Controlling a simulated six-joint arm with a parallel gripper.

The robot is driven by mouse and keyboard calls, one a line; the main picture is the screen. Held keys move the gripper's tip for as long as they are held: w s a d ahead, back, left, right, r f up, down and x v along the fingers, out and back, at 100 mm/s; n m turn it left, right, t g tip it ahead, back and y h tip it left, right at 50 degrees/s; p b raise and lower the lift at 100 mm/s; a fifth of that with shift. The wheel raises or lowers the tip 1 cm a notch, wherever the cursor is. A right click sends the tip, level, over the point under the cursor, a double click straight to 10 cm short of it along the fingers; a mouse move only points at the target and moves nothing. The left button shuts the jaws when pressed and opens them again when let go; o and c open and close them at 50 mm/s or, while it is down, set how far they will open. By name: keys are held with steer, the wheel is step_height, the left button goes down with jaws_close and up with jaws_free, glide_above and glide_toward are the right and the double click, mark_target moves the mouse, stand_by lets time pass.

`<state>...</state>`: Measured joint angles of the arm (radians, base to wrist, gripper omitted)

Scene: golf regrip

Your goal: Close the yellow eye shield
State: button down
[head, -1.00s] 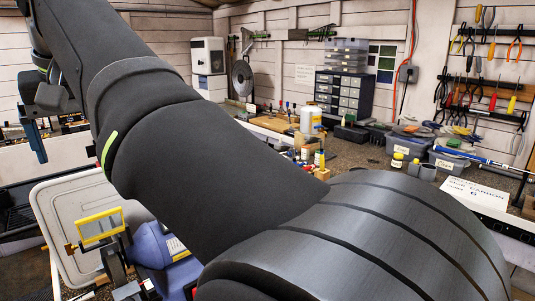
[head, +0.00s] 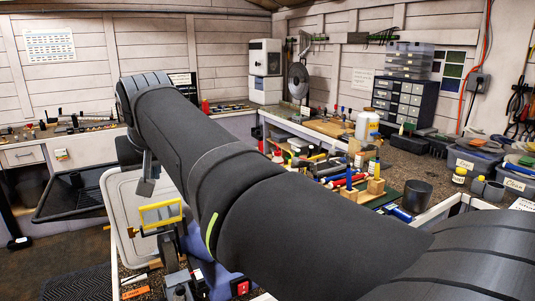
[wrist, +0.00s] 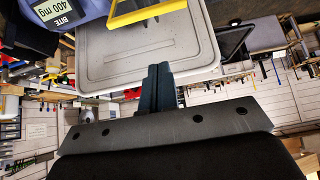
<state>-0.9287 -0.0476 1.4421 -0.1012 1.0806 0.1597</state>
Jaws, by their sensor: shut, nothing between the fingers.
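The yellow eye shield (head: 161,215) is a clear pane in a yellow frame, standing raised above the bench grinder or similar machine at the lower left of the head view. Part of its yellow frame (wrist: 150,13) also shows at the top of the wrist view. My gripper (wrist: 160,72) is in the middle of the wrist view, its dark fingers together and empty. It appears apart from the shield. In the head view my arm hides most of the gripper and part of the machine under the shield.
A pale grey lid or panel (head: 119,205) stands behind the shield; it fills the upper middle of the wrist view (wrist: 110,62). The workbench at right holds tools, a dark cup (head: 417,196) and bins.

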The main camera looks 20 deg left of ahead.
mark_target(160, 204)
step_height(160, 204, down, 4)
steer(key=shift+r, duration=0.15)
steer(key=shift+s+d+f, duration=0.15)
steer(key=shift+f, duration=0.05)
steer(key=shift+s+d+f, duration=0.1)
steer(key=shift+s+d, duration=0.25)
steer(key=shift+s+d+f, duration=0.1)
steer(key=shift+s+d, duration=0.05)
steer(key=shift+d, duration=0.05)
